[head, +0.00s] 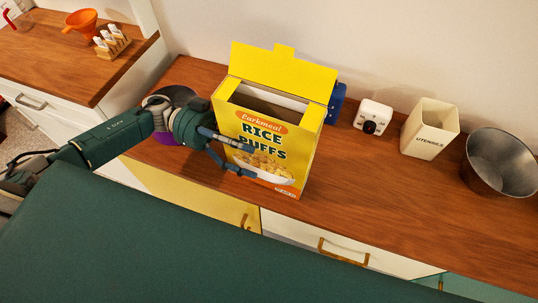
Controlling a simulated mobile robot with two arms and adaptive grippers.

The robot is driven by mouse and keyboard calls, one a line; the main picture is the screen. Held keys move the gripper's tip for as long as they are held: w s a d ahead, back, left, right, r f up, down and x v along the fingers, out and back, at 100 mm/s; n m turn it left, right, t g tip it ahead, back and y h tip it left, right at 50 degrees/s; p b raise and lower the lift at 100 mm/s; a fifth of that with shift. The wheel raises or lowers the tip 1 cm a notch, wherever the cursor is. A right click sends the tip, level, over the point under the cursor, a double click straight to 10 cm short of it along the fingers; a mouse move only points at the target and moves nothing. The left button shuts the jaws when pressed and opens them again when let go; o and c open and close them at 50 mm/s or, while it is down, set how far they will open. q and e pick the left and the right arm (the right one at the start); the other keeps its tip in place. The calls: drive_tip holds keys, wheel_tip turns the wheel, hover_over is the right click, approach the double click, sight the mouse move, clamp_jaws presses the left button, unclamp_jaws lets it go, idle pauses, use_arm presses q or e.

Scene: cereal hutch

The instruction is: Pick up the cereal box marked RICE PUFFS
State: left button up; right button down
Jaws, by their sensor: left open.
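The yellow RICE PUFFS cereal box (306,152) stands upright on the wooden counter with its top flap open, near the middle of the head view. My left gripper (250,162) is open in front of the box's printed front face, with its fingers over the left part of the lettering and the bowl picture. I cannot tell whether the fingers touch the box. My right gripper is not in view.
Behind the box is a blue object (337,104), partly hidden. To the right stand a white timer-like device (373,116), a cream UTENSILS holder (429,129) and a metal bowl (502,163). A purple object (165,138) is partly behind my left arm. The counter (370,200) right of the box is clear.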

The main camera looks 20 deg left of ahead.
sight(266, 153)
use_arm(q)
drive_tip(key=d, duration=0.3)
drive_tip(key=shift+s+r+p, duration=0.1)
drive_tip(key=shift+s+p, duration=0.05)
drive_tip(key=shift+p, duration=0.2)
drive_tip(key=c, duration=1.4)
drive_tip(key=shift+c, duration=0.2)
drive_tip(key=shift+r, duration=0.1)
